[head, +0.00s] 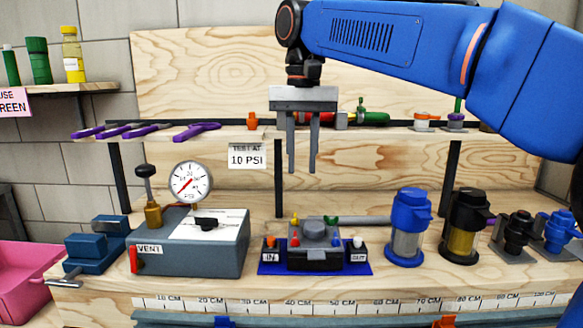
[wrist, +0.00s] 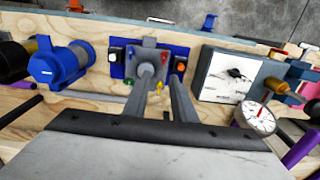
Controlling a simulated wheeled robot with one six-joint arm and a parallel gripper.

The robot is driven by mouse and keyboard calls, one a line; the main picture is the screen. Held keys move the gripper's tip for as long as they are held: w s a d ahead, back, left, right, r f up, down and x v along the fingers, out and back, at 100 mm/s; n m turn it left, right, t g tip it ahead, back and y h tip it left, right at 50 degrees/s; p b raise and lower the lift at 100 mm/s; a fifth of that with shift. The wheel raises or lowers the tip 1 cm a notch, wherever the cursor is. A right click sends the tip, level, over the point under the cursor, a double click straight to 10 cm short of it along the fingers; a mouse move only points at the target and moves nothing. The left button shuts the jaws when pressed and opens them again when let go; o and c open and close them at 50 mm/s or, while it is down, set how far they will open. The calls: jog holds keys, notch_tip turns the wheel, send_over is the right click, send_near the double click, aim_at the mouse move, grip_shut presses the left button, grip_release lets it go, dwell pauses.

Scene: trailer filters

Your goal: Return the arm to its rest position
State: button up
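My blue arm (head: 400,38) reaches in from the right over the wooden workbench. My gripper (head: 302,170) points straight down in mid-air, in front of the shelf and above the grey device. Its two grey fingers are apart with nothing between them. In the wrist view the fingers of my gripper (wrist: 160,92) also show with a gap. The grey device (head: 315,235) with IN and OUT blocks sits on a blue mat (head: 365,269) below. It also shows in the wrist view (wrist: 150,55).
A gauge box (head: 190,245) marked VENT stands at left, its dial (head: 190,182) upright. A blue filter (head: 408,230) and a black filter (head: 465,228) stand at right. The shelf (head: 370,135) holds purple tools (head: 197,131) and small parts. A pink bin (head: 25,275) is far left.

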jog(key=s+d+f+t, duration=0.1)
jog(key=s+d+f, duration=0.3)
jog(key=d+f, duration=0.3)
jog(key=s+d+f+t, duration=0.1)
jog(key=s+d+f, duration=0.3)
jog(key=d, duration=0.5)
jog(key=s+d+f+t, duration=0.1)
jog(key=s+d+f, duration=0.4)
jog(key=f, duration=0.5)
jog(key=s+d+f+t, duration=0.1)
jog(key=s+d+f, duration=0.3)
jog(key=s+f, duration=0.4)
notch_tip(320, 180, down, 3)
jog(key=shift+d+r+t, duration=0.2)
jog(key=shift+d+t, duration=0.1)
jog(key=shift+d, duration=0.1)
jog(key=shift+s, duration=0.1)
